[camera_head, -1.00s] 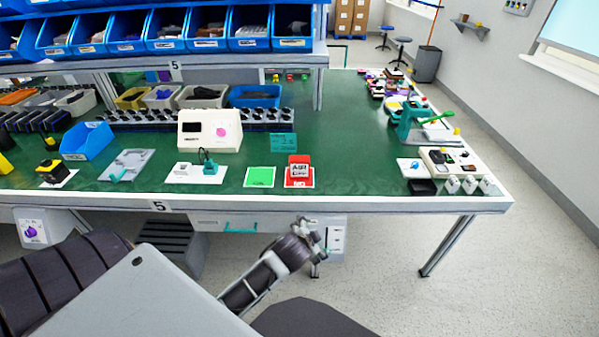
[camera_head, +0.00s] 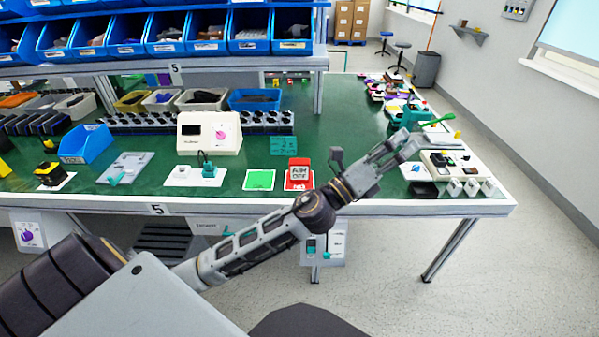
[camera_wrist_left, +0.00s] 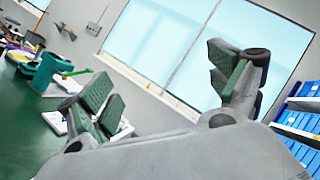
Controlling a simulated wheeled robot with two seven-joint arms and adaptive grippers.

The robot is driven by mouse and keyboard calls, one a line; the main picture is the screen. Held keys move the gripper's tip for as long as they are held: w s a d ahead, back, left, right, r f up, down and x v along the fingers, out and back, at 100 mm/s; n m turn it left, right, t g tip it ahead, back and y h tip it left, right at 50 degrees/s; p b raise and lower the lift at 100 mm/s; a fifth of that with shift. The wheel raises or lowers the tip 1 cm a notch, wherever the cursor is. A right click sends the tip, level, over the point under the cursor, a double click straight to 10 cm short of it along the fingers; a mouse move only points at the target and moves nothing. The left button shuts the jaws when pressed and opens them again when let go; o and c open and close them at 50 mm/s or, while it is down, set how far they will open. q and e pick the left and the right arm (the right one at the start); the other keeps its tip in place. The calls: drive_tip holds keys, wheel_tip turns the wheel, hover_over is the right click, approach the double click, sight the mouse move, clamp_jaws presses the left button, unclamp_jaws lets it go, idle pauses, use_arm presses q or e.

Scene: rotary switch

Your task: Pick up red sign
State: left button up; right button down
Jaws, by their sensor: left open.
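The red sign (camera_head: 299,169) has a white label reading "AIR OFF". It stands on a red square marked "NO" near the front edge of the green table, in the middle of the head view. My left gripper (camera_head: 406,143) is open and empty, above the table's front right part, to the right of the sign. In the left wrist view, its green-padded fingers (camera_wrist_left: 170,95) are spread wide with nothing between them, and the sign is not seen there. My right gripper is not in view.
A green square (camera_head: 260,179) lies left of the sign. A white dial box (camera_head: 209,140) stands farther back. A teal device (camera_head: 411,115) and a white panel (camera_head: 456,162) are at the right end, close to my left gripper. The table's middle right is clear.

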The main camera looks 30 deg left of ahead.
use_arm(q)
drive_tip(key=s+d+f+m+g+h, duration=0.15)
drive_tip(key=d+m+g+h, duration=0.35)
drive_tip(key=m, duration=0.5)
drive_tip(key=s+d+m+g+h, duration=0.35)
drive_tip(key=m+g, duration=0.25)
drive_tip(key=m, duration=0.4)
drive_tip(key=w+a+f+m+g+y, duration=0.2)
drive_tip(key=a+f+m+y, duration=0.2)
drive_tip(key=f+m+y, duration=0.15)
drive_tip(key=w+a+f+m+g+y, duration=0.2)
drive_tip(key=a+f+m+g+y, duration=0.1)
drive_tip(key=f+m+y, duration=0.3)
drive_tip(key=w+a+m+y, duration=0.1)
drive_tip(key=a+y, duration=0.4)
drive_tip(key=a, duration=0.9)
drive_tip(key=w+a+m+y, duration=0.2)
drive_tip(key=w+a+y, duration=0.2)
drive_tip(key=a, duration=1)
drive_tip(key=shift+a+r+t+y, duration=0.3)
drive_tip(key=shift+t+y, duration=0.1)
drive_tip(key=shift+y, duration=0.6)
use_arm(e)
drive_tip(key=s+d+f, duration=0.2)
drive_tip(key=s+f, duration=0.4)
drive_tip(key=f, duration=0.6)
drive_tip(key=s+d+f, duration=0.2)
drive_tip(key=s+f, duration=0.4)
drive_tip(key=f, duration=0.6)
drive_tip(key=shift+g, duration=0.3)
